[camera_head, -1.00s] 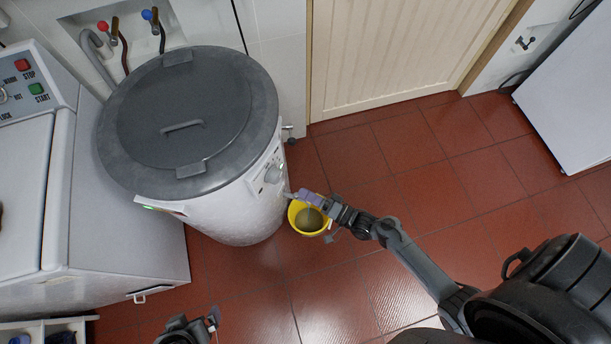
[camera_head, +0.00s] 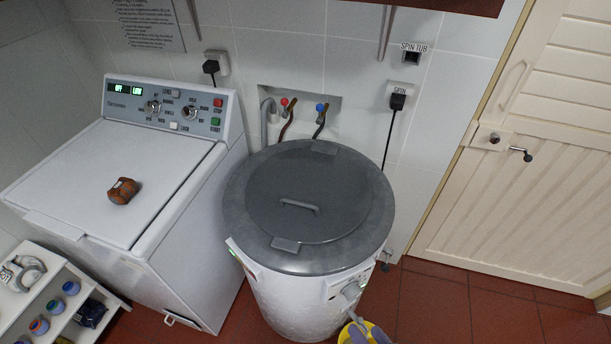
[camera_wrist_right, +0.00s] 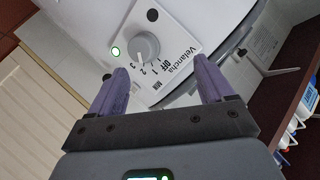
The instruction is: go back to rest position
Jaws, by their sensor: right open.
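My right gripper (camera_wrist_right: 160,85) is open in the right wrist view, with its two purple fingers apart and nothing between their tips. Beyond it is the spin tub's control panel (camera_wrist_right: 190,42), with a grey knob (camera_wrist_right: 147,46) and a lit green light. In the head view only a purple part of the right gripper (camera_head: 380,336) shows at the bottom edge, by a yellow bucket (camera_head: 370,328). The bucket is mostly cut off. The spin tub (camera_head: 290,300) stands with its grey lid on. My left gripper is out of view.
A white washing machine (camera_head: 110,225) stands left of the tub, with a brown object (camera_head: 123,191) on top. A white shelf (camera_head: 70,325) with several small jars is at the lower left. A cream door (camera_head: 530,190) is at the right. Red floor (camera_head: 430,310) shows in front of it.

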